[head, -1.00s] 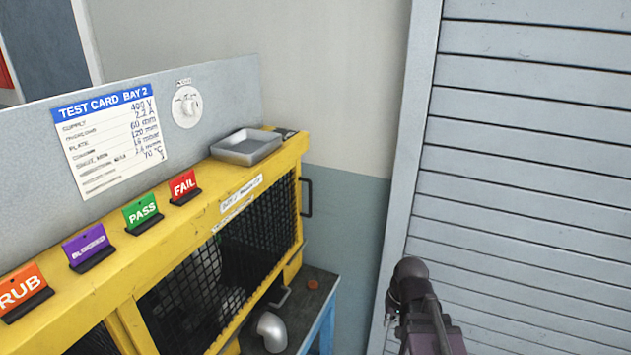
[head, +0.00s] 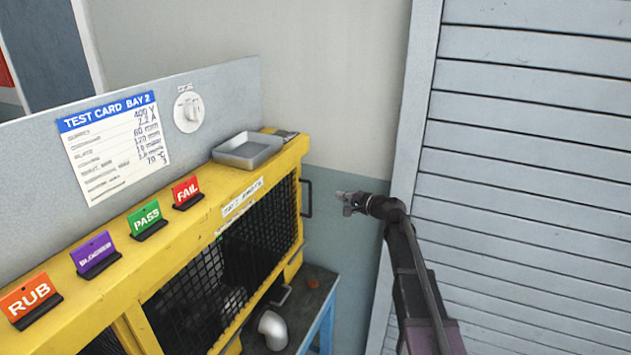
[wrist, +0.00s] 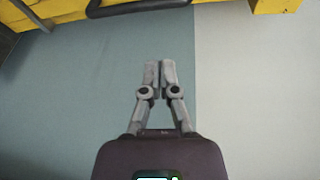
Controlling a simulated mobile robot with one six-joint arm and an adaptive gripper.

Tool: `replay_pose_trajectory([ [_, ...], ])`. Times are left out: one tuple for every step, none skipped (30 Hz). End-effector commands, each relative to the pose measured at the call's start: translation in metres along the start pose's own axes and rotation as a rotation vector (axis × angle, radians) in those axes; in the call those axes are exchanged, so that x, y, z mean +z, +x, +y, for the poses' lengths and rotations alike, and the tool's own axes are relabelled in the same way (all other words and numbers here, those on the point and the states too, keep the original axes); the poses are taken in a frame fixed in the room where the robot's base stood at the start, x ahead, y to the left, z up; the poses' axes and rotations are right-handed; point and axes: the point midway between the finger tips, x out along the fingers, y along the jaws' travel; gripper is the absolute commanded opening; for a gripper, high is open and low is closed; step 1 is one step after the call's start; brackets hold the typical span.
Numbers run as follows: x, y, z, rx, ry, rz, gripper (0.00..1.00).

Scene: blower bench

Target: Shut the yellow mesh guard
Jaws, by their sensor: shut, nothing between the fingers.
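The yellow mesh guard (head: 272,222) is part of the yellow-framed enclosure at the left in the head view, with dark mesh in its front. A black bar handle (head: 307,198) projects from its right end. I cannot tell how far the guard stands open. The handle shows at the top of the wrist view (wrist: 140,7), against yellow frame parts. My gripper (head: 341,196) is to the right of the handle in the head view, apart from it. In the wrist view my gripper (wrist: 160,64) has its fingers together and empty, below the handle in the picture.
A metal tray (head: 247,164) sits on the yellow top, beside several coloured tags such as FAIL (head: 186,191). A grey elbow pipe (head: 272,330) lies on the bench (head: 318,290) below. A louvred grey panel (head: 520,170) stands at the right.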

Motion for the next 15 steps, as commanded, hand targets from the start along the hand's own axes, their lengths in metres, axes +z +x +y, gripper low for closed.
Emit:
replay_pose_trajectory([
  [-0.008, 0.006, -0.009, -0.029, 0.025, 0.008, 0.0],
  [-0.011, 0.007, -0.012, -0.044, 0.039, 0.013, 0.0],
  [-0.014, 0.009, -0.016, -0.061, 0.054, 0.018, 0.0],
  [-0.016, 0.009, -0.018, -0.071, 0.063, 0.021, 0.0],
  [-0.017, 0.01, -0.02, -0.079, 0.07, 0.023, 0.0],
  [-0.018, 0.011, -0.021, -0.087, 0.077, 0.026, 0.0],
  [-0.019, 0.011, -0.022, -0.091, 0.081, 0.027, 0.0],
  [-0.019, 0.011, -0.023, -0.094, 0.084, 0.028, 0.0],
  [-0.019, 0.011, -0.023, -0.096, 0.086, 0.028, 0.0],
  [-0.019, 0.011, -0.023, -0.096, 0.086, 0.028, 0.0],
  [-0.019, 0.011, -0.023, -0.096, 0.086, 0.028, 0.0],
  [-0.019, 0.011, -0.023, -0.095, 0.086, 0.028, 0.0],
  [-0.019, 0.011, -0.023, -0.095, 0.085, 0.028, 0.0],
  [-0.019, 0.011, -0.023, -0.095, 0.085, 0.028, 0.0],
  [-0.019, 0.011, -0.023, -0.095, 0.085, 0.028, 0.0],
])
